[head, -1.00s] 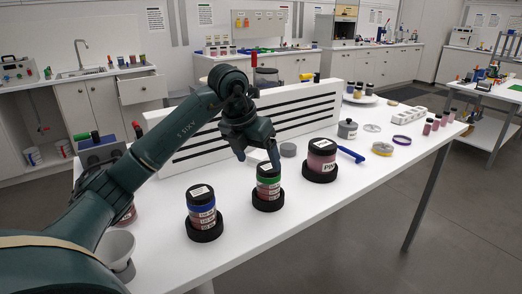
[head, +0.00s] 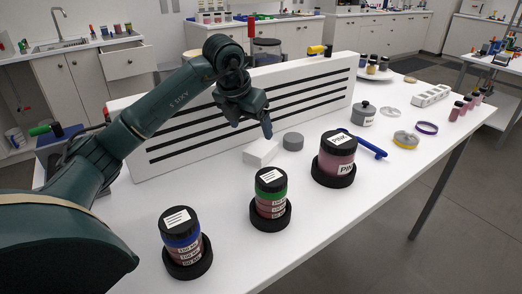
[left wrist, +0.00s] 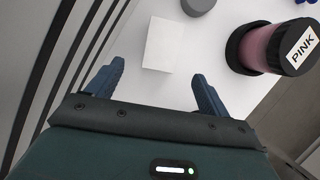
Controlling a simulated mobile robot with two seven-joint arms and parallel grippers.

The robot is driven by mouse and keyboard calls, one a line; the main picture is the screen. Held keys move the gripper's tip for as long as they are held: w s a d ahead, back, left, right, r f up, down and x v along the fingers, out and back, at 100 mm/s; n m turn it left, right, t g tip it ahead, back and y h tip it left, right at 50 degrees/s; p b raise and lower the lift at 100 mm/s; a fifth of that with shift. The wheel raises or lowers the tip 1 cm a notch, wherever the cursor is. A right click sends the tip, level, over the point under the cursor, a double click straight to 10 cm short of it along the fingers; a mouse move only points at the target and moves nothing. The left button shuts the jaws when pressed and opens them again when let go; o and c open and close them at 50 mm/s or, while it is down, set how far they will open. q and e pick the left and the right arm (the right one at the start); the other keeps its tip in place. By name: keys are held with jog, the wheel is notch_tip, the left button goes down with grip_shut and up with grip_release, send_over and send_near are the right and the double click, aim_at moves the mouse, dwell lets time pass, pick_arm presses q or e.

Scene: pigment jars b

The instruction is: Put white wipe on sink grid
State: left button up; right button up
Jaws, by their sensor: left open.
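A white wipe (head: 261,152), a pale block-like piece, lies on the white table in front of the slotted panel. It also shows in the left wrist view (left wrist: 163,45), just beyond and between the fingertips. My left gripper (head: 253,127) is open and empty, above and slightly behind the wipe, with its fingers pointing down. Its two blue fingers show apart in the left wrist view (left wrist: 157,79). A sink (head: 62,44) with a tap is in the back-left counter; I cannot make out a grid in it. My right gripper is out of view.
A white slotted panel (head: 300,90) stands close behind the gripper. A grey round piece (head: 293,141) sits just right of the wipe. A blue tool (head: 372,147) lies farther right.

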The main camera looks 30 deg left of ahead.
aim_at(260, 147)
pick_arm(q)
jog(key=x, duration=0.9)
jog(key=shift+w+d+f+p, duration=0.1)
jog(key=shift+w+d+p, duration=0.05)
jog(key=shift+w+p, duration=0.2)
jog(key=c, duration=1.1)
